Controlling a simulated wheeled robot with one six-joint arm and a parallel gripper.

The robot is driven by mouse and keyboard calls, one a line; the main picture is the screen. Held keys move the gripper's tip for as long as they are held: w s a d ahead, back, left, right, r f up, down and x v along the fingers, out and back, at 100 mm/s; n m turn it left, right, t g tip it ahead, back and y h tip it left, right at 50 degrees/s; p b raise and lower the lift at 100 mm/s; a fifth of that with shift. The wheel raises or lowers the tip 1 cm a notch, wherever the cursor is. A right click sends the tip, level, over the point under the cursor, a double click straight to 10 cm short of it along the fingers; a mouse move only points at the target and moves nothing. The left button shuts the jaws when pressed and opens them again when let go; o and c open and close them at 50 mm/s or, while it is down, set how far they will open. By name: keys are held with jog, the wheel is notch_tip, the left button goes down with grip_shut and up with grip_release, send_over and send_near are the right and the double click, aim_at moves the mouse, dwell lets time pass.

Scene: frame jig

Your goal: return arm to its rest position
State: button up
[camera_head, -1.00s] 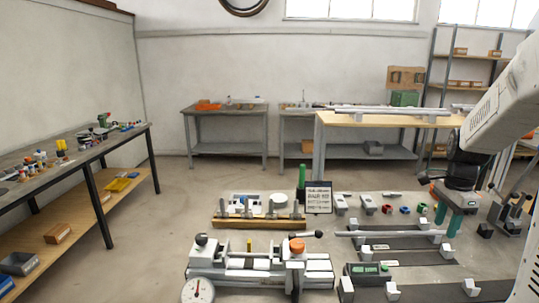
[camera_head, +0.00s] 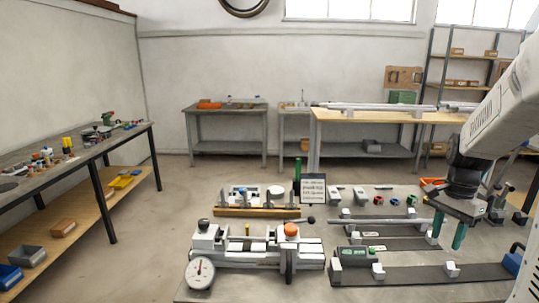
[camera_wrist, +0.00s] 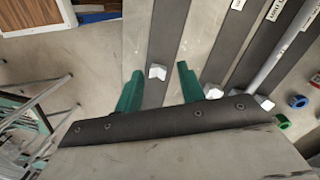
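My gripper (camera_head: 448,230) hangs on the right side of the head view, above the work table with the frame jig. Its two green fingers point down and stand apart. In the wrist view the fingers of my gripper (camera_wrist: 159,88) are also spread, with nothing held between them. A small white block (camera_wrist: 157,71) on a dark strip shows beyond the gap, apart from the fingers. My arm comes in from the right edge.
The work table (camera_head: 260,290) carries a clamp fixture (camera_head: 262,262) with a dial (camera_head: 200,272), dark rails (camera_head: 420,275), a rod and a small sign (camera_head: 313,190). A side bench (camera_head: 85,150) stands left. Open floor (camera_head: 160,225) lies between.

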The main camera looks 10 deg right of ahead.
jog(key=s+a+r+n, duration=0.3)
jog(key=s+a+n, duration=0.2)
jog(key=a, duration=0.4)
jog(key=s+a+r+n+t, duration=0.1)
jog(key=s+a+r+n, duration=0.1)
jog(key=s+a+n, duration=0.3)
jog(key=s+a+r+n+t, duration=0.1)
jog(key=s+a+r+n, duration=0.2)
jog(key=a, duration=1)
jog(key=s+n, duration=0.2)
jog(key=n, duration=0.1)
jog(key=shift+s+a+r+h, duration=0.2)
jog(key=shift+a+r+h, duration=0.1)
jog(key=shift+a+h, duration=0.1)
jog(key=shift+d, duration=0.15)
